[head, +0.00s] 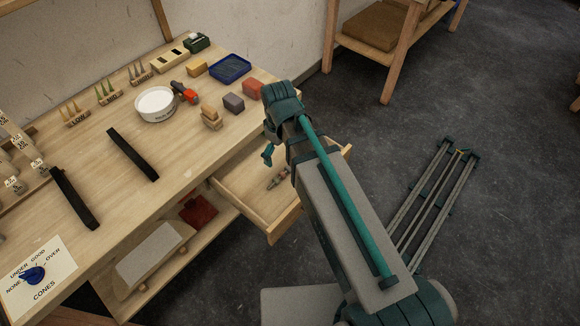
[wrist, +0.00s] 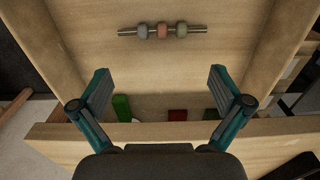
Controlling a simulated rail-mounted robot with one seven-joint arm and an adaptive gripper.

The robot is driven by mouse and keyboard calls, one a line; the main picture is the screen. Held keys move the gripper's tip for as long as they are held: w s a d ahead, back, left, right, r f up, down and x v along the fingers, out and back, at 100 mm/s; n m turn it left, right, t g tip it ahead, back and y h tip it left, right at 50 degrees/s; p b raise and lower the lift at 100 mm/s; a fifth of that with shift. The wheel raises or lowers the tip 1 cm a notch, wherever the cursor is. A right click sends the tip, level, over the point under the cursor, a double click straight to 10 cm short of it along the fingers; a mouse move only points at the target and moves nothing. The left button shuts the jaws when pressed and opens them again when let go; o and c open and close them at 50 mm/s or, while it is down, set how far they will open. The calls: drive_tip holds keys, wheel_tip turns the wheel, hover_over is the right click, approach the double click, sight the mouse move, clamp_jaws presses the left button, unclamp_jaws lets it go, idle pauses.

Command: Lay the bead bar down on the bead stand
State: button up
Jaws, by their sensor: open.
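The bead bar (wrist: 161,31) is a thin metal rod with three beads, one pinkish between two grey-green ones. It lies on the floor of the open drawer (wrist: 280,127), crosswise in the wrist view. In the head view the bead bar (head: 278,178) shows small inside the drawer. My gripper (wrist: 159,74) is open and empty, its two fingers wide apart over the drawer and apart from the bar. In the head view one teal finger (head: 267,154) shows above the drawer; my arm hides the rest. I cannot tell which thing is the bead stand.
Two long black bars (head: 132,153) (head: 74,197) lie on the workbench (head: 160,210). A white bowl (head: 156,104), a blue tray (head: 230,68) and several small blocks stand near the back. Green (wrist: 121,107) and red (wrist: 177,114) pieces show near the drawer's edge.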

sight(281, 173)
wheel_tip(281, 173, down, 4)
drive_tip(key=shift+s+a+r, duration=0.1)
drive_tip(key=shift+s+a, duration=0.05)
drive_tip(key=shift+f+p, duration=1.05)
drive_tip(key=shift+f, duration=2.25)
drive_tip(key=shift+s, duration=0.1)
drive_tip(key=c, duration=0.9)
